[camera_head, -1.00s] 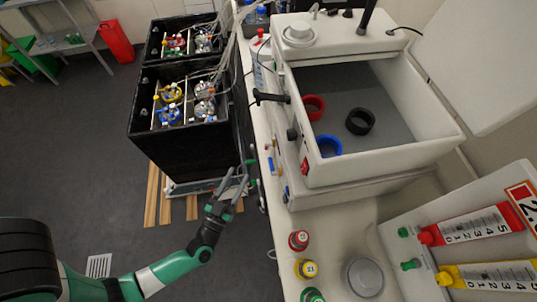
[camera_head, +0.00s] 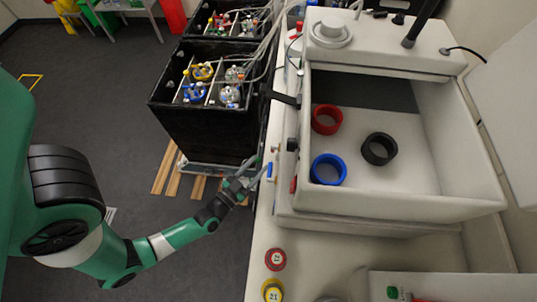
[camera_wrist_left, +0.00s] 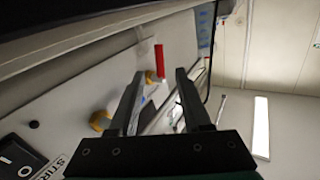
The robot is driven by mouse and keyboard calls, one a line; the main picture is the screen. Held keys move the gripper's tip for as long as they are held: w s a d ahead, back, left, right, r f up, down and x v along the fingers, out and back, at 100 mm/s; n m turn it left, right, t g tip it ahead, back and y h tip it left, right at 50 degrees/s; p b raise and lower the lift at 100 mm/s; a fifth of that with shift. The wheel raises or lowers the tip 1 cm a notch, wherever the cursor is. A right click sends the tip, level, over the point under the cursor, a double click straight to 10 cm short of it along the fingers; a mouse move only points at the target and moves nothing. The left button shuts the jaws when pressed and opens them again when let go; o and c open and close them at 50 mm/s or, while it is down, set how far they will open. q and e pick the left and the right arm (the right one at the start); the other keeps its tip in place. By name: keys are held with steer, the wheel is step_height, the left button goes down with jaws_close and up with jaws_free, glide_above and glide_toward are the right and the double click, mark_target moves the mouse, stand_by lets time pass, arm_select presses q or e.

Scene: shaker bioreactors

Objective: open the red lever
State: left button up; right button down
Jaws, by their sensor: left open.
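In the head view my left gripper (camera_head: 260,169) is at the bench's front side, near a small blue handle (camera_head: 270,171). I cannot make out the red lever clearly there. My right gripper is not in view.
The bench carries a white shaker bath (camera_head: 440,206) with red, blue and black rings inside. Red (camera_head: 275,259) and yellow (camera_head: 272,290) capped bottles stand near the front edge. A black box (camera_head: 205,130) of bottles stands left of the bench, close to my gripper.

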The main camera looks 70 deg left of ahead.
mark_target(274, 149)
arm_select(q)
steer(key=x, duration=0.6)
steer(key=shift+w+b, duration=0.15)
steer(key=shift+b, duration=0.15)
jaws_close()
